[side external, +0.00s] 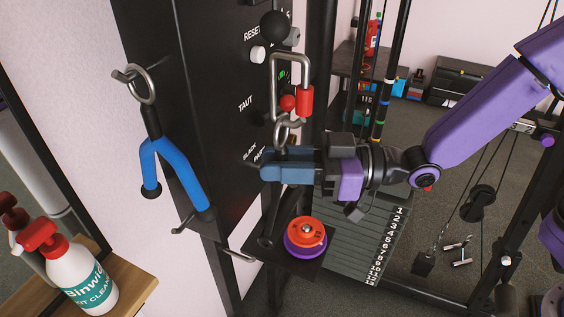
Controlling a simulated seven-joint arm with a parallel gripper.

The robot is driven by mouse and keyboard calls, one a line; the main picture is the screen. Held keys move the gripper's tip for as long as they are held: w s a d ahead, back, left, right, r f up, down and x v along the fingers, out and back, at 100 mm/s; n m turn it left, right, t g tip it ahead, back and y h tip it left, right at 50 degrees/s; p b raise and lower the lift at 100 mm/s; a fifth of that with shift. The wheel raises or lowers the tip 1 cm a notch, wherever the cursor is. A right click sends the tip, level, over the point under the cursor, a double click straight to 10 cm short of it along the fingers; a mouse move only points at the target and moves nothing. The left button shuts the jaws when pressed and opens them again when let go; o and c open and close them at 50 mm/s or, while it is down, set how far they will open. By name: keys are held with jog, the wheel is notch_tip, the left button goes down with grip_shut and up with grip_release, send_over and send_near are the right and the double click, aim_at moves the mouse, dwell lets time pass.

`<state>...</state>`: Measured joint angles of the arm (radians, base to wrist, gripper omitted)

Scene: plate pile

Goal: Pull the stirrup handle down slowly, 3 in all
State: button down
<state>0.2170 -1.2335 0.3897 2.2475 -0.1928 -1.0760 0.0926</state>
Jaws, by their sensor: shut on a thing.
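The stirrup handle (269,228) hangs in the middle of the side external view, below a steel ring and a carabiner (275,82) with a red sleeve. Its dark lower part shows under my gripper; its upper part is mostly hidden behind the fingers. My gripper (268,169) reaches in from the right, level, and is shut on the handle just below the ring. A black ball (275,25) sits above the carabiner, and a small red ball (288,102) shows beside the red sleeve.
A black panel (200,90) lettered RESET, TAUT and SLACK stands close behind. A blue two-ended rope attachment (178,172) hangs from a hook at left. Orange and purple plates (307,234) lie stacked below my gripper. A spray bottle (75,275) stands on a wooden shelf at lower left.

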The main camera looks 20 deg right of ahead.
jog(key=shift+r, duration=0.95)
